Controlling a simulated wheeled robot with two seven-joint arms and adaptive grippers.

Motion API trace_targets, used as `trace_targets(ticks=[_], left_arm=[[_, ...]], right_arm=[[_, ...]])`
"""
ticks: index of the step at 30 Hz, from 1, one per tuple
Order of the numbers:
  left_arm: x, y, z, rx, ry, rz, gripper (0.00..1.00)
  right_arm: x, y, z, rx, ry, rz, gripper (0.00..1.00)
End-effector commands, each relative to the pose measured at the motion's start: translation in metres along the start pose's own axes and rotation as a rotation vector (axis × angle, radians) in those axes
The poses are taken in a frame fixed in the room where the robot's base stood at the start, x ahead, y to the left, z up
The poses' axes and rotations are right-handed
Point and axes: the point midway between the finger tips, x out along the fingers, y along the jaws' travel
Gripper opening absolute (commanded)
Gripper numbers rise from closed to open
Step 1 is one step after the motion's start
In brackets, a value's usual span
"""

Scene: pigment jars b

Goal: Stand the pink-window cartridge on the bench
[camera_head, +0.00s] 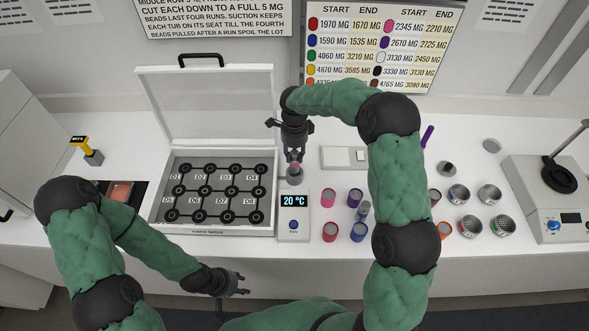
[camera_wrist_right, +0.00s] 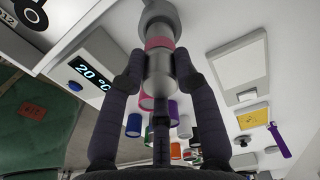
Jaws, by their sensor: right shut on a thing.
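The pink-window cartridge (camera_wrist_right: 159,58) is a silver cylinder with a pink band, between the fingers of my right gripper (camera_wrist_right: 158,82) in the right wrist view. In the head view my right gripper (camera_head: 294,155) points down, shut on the cartridge (camera_head: 295,169), behind the 20 °C unit. A grey round part (camera_wrist_right: 158,15) lies at the cartridge's far end; I cannot tell whether they are joined or only touching. The white bench (camera_head: 400,165) spreads around. My left gripper (camera_head: 240,285) is empty, fingers apart, at the bench's front edge.
The 20 °C unit (camera_head: 293,228) stands just in front of my right gripper. Left of it is an open white case (camera_head: 152,205) with a black grid. Several coloured cups (camera_head: 328,198) and tins (camera_head: 458,193) stand to the right. A flat white panel (camera_head: 337,157) lies behind the cups.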

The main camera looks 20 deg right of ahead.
Motion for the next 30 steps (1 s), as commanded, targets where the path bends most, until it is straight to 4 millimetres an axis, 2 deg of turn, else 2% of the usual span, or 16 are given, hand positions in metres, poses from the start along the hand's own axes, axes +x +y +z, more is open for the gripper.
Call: trace_targets(ticks=[19,30], left_arm=[[-0.015,0.005,0.001,0.0,0.0,0.0,0.4],[-0.015,0.005,0.001,0.0,0.0,0.0,0.4]], right_arm=[[-0.035,0.0,0.0,0.0,-0.001,-0.001,0.0],[-0.037,0.0,0.0,0.0,0.0,0.0,0.0]])
